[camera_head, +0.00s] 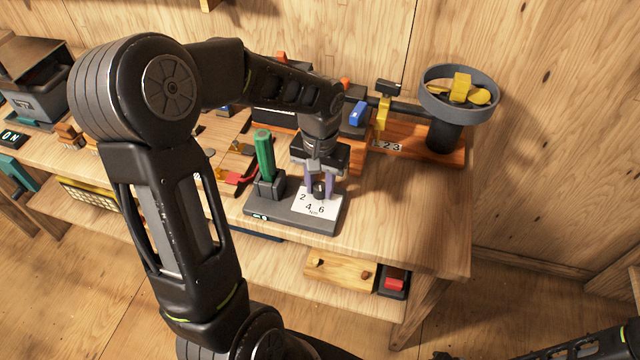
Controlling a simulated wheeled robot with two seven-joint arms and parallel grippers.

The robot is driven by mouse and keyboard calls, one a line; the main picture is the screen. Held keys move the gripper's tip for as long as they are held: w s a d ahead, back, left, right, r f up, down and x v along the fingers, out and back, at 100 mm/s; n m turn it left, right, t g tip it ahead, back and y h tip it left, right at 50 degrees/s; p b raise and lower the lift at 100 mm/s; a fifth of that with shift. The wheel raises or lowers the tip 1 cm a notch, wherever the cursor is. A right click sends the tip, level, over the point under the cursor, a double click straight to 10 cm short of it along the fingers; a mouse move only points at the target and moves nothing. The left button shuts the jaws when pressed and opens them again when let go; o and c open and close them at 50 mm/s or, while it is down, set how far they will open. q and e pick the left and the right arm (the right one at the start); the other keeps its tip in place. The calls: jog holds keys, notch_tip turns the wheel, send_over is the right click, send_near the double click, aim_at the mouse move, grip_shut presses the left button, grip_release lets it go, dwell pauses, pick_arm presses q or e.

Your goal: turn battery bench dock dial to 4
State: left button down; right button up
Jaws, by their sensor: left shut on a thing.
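The battery bench dock (290,222) is a dark grey base on the wooden bench, with a green upright cylinder (264,153) in a holder at its left. A white dial plate (330,206) on the dock shows the numbers 2, 4 and 6. A small dark dial (319,190) stands at the plate's upper edge. My left gripper (319,188) points down over the plate, its two purplish fingers shut on the dial. The fingers partly hide the dial, so I cannot tell which number it points to. My right gripper is not visible; only part of my right arm shows at the lower right.
A trolling motor with a grey ring and yellow propeller (460,88) stands at the back right on an orange-brown board (440,143). Red-handled pliers (236,178) lie left of the dock. The bench right of the dock (410,210) is clear. A lower shelf holds a wooden block (340,270).

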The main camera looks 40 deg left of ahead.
aim_at(320, 185)
pick_arm(q)
jog(key=shift+m, duration=0.4)
jog(key=m, duration=0.4)
jog(key=shift+m+p, duration=0.4)
jog(key=shift+m, duration=1.6)
jog(key=c, duration=1.1)
grip_release()
notch_tip(320, 185, up, 8)
jog(key=shift+d+f, duration=0.1)
